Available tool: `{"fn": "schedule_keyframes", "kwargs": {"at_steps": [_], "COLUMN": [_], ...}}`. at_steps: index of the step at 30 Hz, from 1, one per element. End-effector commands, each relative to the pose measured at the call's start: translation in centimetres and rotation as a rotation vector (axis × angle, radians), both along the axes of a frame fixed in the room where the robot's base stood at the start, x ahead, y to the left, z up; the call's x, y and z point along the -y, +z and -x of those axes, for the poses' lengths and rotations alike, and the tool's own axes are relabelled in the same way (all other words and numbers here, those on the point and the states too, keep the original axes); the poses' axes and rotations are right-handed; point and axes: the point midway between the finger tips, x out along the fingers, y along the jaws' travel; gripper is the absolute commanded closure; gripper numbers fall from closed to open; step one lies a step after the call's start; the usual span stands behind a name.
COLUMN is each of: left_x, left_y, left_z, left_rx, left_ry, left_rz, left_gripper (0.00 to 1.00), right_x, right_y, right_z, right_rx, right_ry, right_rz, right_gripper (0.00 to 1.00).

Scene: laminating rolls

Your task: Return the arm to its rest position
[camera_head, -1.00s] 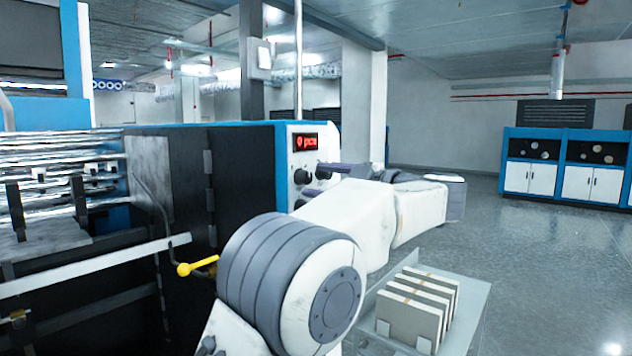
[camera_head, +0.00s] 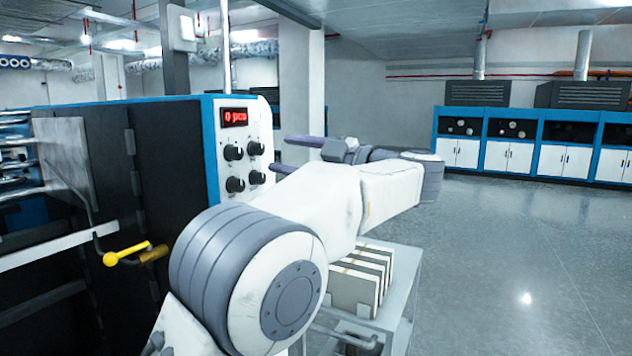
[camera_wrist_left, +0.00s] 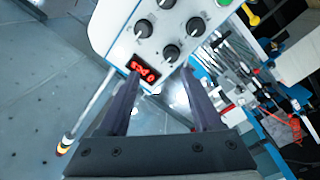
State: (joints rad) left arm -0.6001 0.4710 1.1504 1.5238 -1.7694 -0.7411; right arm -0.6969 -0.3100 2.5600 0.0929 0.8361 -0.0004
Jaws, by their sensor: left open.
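My left arm, white with grey joints, reaches across the middle of the head view. Its left gripper (camera_head: 282,153) points left, with its two dark fingers apart and nothing between them. The fingers are in front of or beside the control panel (camera_head: 208,135) of the machine; the exact gap cannot be told. The left wrist view shows both fingers of the open gripper (camera_wrist_left: 158,76), with the panel's red display (camera_wrist_left: 145,74) and black knobs beyond them. My right gripper is not in view.
The machine's dark side (camera_head: 100,160) fills the left, with a yellow-handled lever (camera_head: 128,253) sticking out. A cart (camera_head: 405,300) carrying several pale slabs (camera_head: 358,278) stands beside my arm. Blue-and-white cabinets (camera_head: 520,150) line the far wall. The floor to the right is clear.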

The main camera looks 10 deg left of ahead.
Motion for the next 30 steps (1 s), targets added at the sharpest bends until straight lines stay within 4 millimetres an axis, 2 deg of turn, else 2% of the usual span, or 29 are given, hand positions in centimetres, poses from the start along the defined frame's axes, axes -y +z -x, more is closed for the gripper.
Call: {"fn": "schedule_keyframes", "kwargs": {"at_steps": [4,6,8,11,14,15,17,18,20,21,24,27,30], "left_x": [-1.4,-1.3,-0.9,0.0,0.7,0.7,0.6,0.4,-0.1,-0.5,-1.6,-2.6,-3.5], "left_y": [1.2,0.8,-0.4,-4.6,-11.2,-14.3,-18.6,-21.3,-25.2,-27.6,-32.5,-35.7,-37.9], "left_z": [-4.5,-7.0,-8.8,-10.7,-10.4,-9.7,-8.0,-6.6,-4.1,-2.2,2.5,6.6,10.1], "left_rx": [0.029,0.005,-0.042,-0.175,-0.373,-0.464,-0.596,-0.682,-0.808,-0.893,-1.077,-1.217,-1.328], "left_ry": [-0.210,-0.363,-0.504,-0.739,-0.960,-1.039,-1.136,-1.191,-1.259,-1.297,-1.362,-1.398,-1.421], "left_rz": [-0.174,-0.267,-0.331,-0.396,-0.403,-0.390,-0.359,-0.330,-0.282,-0.247,-0.157,-0.081,-0.016], "left_gripper": [0.34,0.34,0.34,0.34,0.34,0.34,0.34,0.34,0.34,0.34,0.34,0.34,0.34], "right_x": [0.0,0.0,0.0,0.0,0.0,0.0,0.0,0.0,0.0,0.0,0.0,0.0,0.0], "right_y": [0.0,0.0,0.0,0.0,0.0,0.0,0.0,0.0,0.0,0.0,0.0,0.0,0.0], "right_z": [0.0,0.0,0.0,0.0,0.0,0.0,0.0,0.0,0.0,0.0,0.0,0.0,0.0], "right_rx": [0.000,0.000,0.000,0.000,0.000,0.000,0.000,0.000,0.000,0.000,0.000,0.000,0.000], "right_ry": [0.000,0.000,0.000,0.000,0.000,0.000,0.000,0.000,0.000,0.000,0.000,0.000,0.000], "right_rz": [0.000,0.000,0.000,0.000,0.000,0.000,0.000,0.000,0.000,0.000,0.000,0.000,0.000], "right_gripper": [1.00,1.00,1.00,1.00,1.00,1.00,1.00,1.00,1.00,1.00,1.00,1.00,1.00]}}
